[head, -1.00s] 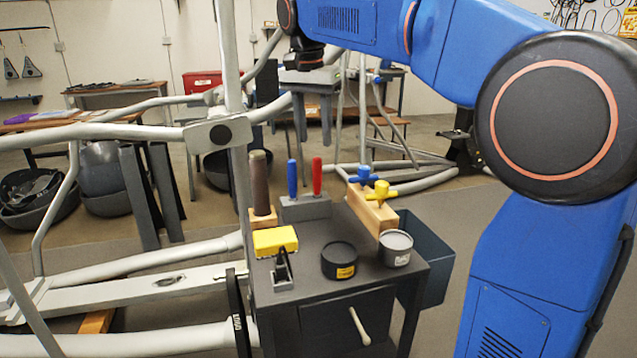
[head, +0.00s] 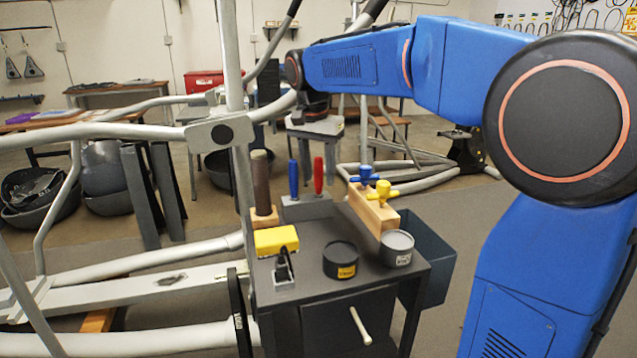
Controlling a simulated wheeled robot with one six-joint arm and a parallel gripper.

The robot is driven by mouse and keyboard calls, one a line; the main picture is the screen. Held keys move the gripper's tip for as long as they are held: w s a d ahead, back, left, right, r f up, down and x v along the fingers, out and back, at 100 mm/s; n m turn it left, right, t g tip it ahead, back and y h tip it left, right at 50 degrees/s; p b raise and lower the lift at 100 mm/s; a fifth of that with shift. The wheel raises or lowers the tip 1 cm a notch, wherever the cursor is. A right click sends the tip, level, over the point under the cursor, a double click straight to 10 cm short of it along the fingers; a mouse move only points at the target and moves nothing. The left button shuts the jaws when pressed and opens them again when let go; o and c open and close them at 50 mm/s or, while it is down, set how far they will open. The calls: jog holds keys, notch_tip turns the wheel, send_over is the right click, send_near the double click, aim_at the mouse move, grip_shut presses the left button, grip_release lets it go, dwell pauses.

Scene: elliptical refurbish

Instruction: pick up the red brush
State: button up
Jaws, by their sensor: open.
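The red brush (head: 318,177) shows as an upright red handle in a grey holder block (head: 306,208) at the back of the dark cart. Its lower end is hidden in the block. A similar blue handle (head: 293,179) stands just left of it. My gripper (head: 316,148) points down from the arm's end, just above and apparently behind the red handle as seen here. It is open and empty. The depth between its fingers and the handle is hard to judge.
The cart top (head: 310,262) also holds a brown-handled tool (head: 262,185), a yellow sponge-like block (head: 276,240), a black tin (head: 340,260), a grey tin (head: 397,247) and a wooden block (head: 373,208) with blue and yellow knobs. A grey frame post (head: 240,180) rises at left.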

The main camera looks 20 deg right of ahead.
grip_shut()
